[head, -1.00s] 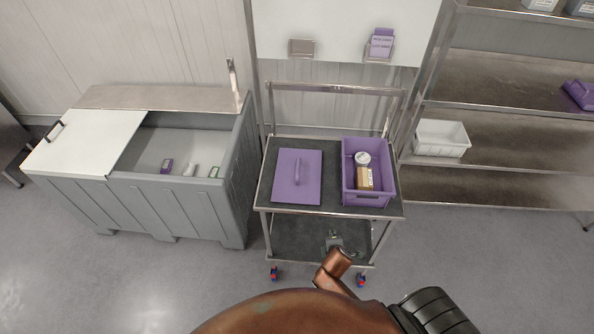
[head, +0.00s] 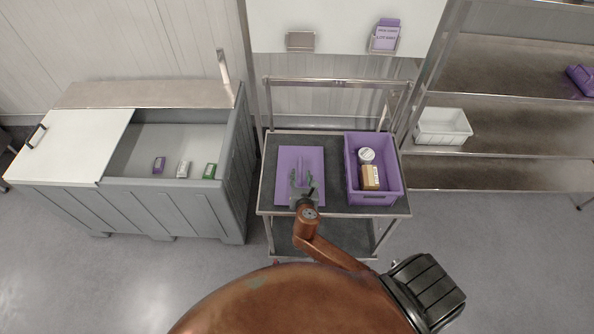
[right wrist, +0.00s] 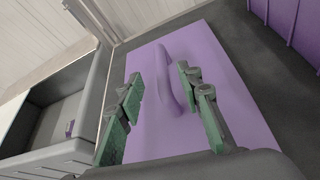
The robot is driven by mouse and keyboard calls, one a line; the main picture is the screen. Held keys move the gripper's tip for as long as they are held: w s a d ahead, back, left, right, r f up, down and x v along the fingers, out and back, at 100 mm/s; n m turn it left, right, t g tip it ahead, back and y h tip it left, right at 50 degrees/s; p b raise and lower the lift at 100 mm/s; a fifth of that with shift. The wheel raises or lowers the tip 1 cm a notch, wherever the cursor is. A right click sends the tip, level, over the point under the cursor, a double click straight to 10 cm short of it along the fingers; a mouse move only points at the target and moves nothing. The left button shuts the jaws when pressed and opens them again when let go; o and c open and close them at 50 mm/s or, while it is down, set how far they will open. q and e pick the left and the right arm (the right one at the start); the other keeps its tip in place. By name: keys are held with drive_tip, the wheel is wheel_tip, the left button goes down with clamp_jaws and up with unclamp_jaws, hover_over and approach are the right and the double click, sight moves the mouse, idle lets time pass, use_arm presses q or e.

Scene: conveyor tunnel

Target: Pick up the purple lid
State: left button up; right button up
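The purple lid (head: 286,186) lies flat on the left part of the cart's top shelf, its raised handle (head: 301,166) running away from me. My right gripper (head: 302,181) is over the near part of the lid. My left gripper is not in view.
A purple crate (head: 394,165) holding a white round container (head: 366,155) and a brown box (head: 370,178) stands right of the lid on the cart (head: 335,190). A grey bin (head: 182,206) with small items inside stands left. Shelves with a white tray (head: 442,138) are at right.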

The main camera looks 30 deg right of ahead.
sight(301, 171)
drive_tip(key=shift+w+d+f, duration=0.15)
drive_tip(key=shift+w+d, duration=0.1)
drive_tip(key=shift+d, duration=0.1)
drive_tip(key=x, duration=0.3)
drive_tip(key=shift+a+f, duration=0.1)
drive_tip(key=shift+a, duration=0.05)
drive_tip(key=x, duration=0.2)
drive_tip(key=shift+w+f, duration=0.2)
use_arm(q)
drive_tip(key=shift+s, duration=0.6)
use_arm(e)
clamp_jaws()
